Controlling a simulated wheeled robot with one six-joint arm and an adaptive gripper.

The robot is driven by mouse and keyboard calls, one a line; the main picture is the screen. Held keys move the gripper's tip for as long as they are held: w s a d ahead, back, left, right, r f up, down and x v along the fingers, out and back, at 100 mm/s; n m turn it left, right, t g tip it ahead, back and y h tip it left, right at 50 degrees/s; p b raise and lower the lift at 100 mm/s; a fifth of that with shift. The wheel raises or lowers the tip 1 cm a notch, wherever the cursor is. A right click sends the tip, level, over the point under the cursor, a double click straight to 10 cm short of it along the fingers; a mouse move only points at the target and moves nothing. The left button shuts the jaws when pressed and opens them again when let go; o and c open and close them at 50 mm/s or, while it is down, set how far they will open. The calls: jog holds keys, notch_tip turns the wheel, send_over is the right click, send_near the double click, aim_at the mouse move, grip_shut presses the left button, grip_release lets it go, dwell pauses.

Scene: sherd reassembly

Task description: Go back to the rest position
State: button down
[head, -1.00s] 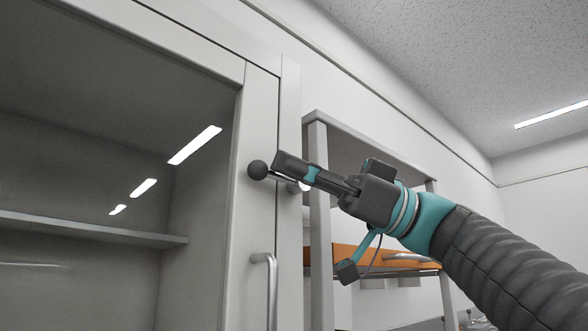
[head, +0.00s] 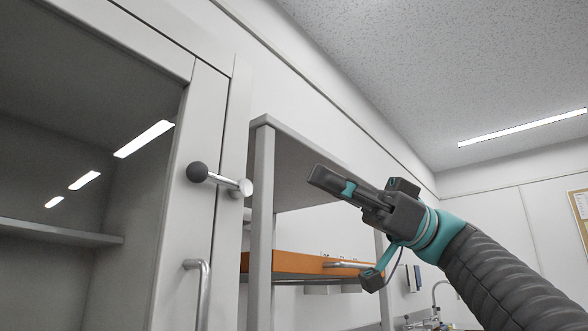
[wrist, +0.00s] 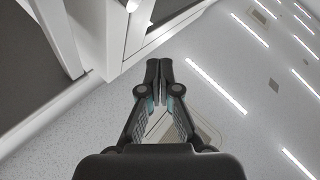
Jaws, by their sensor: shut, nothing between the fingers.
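My gripper (head: 318,176) is raised in the middle right of the head view, pointing up and left. Its fingers are together with nothing between them. In the wrist view the gripper (wrist: 158,66) shows its two fingertips side by side against the ceiling. It is apart from the cabinet and to the right of the cabinet's ball-ended lever (head: 222,180), with a gap between them.
A grey cabinet with a glass door (head: 70,170) and a bar handle (head: 196,290) stands at left. Beside it is a grey-framed shelf unit (head: 262,220) with an orange shelf (head: 290,263), behind my arm. Open air lies right, below the ceiling (head: 430,60).

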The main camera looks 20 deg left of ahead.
jog(key=shift+w+d+f, duration=0.15)
jog(key=shift+w+d, duration=0.25)
jog(key=shift+d, duration=0.15)
jog(key=w+a+f+m+t, duration=0.2)
jog(key=f+m+t, duration=0.4)
jog(key=f+m, duration=0.15)
jog(key=w+a+f+m+t, duration=0.1)
jog(key=w+f+m+t, duration=0.2)
jog(key=f+m+t, duration=0.4)
jog(key=d+f+m+t+h, duration=0.2)
jog(key=f+m+h, duration=0.15)
jog(key=f, duration=0.35)
jog(key=d+f+m+t+h, duration=0.2)
jog(key=f+m, duration=0.2)
jog(key=f, duration=0.3)
jog(key=s+d+f+m+h, duration=0.2)
jog(key=s+d+f+h, duration=0.1)
jog(key=d+f, duration=0.4)
jog(key=s+d+f+m+t+h, duration=0.1)
jog(key=s+d+f+m+h, duration=0.2)
jog(key=d+f, duration=0.4)
jog(key=s+d+f+m+t+h, duration=0.1)
jog(key=s+d+f+h, duration=0.4)
jog(key=f, duration=1.3)
jog(key=d+m+h, duration=0.1)
jog(key=d, duration=0.1)
jog(key=shift+s+d+f+m, duration=0.25)
jog(key=shift+d+m, duration=0.05)
